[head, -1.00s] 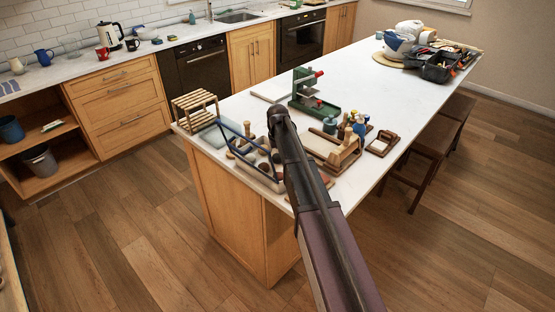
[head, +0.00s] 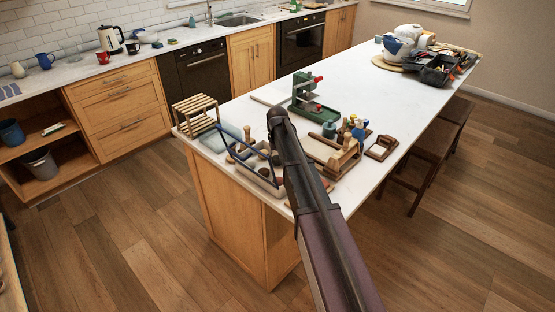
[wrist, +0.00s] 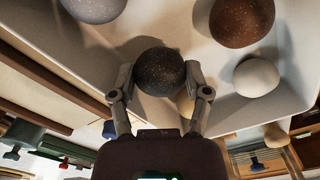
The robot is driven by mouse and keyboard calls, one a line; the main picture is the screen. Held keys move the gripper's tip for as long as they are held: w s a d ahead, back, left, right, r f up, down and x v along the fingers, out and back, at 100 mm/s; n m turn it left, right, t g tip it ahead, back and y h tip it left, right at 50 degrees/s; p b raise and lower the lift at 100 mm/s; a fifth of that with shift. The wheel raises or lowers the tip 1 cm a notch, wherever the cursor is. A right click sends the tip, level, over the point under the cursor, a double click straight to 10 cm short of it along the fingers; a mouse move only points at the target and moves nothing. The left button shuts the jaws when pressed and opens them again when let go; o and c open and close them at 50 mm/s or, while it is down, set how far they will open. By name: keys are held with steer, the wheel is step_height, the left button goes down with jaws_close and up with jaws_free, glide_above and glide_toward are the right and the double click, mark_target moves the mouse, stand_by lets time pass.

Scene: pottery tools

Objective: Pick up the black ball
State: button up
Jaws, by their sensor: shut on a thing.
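The black ball (wrist: 160,73) is dark and speckled and sits between the two fingers of my gripper (wrist: 158,80) in the wrist view. Both fingertips touch its sides, so my gripper is shut on it. The ball is over a pale tray (wrist: 120,42) that holds other balls; I cannot tell whether it still touches the tray floor. In the head view my arm reaches over the near end of the white island, and it hides the ball and the fingertips.
In the wrist view a brown ball (wrist: 241,20), a cream ball (wrist: 256,77) and a grey ball (wrist: 95,8) lie close by. In the head view a green press (head: 309,97), a wooden rack (head: 196,115) and several tools crowd the island's near end.

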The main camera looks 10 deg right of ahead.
mark_target(277, 162)
step_height(277, 162, up, 9)
steer(key=p, duration=0.8)
steer(key=shift+f, duration=0.15)
stand_by(0.4)
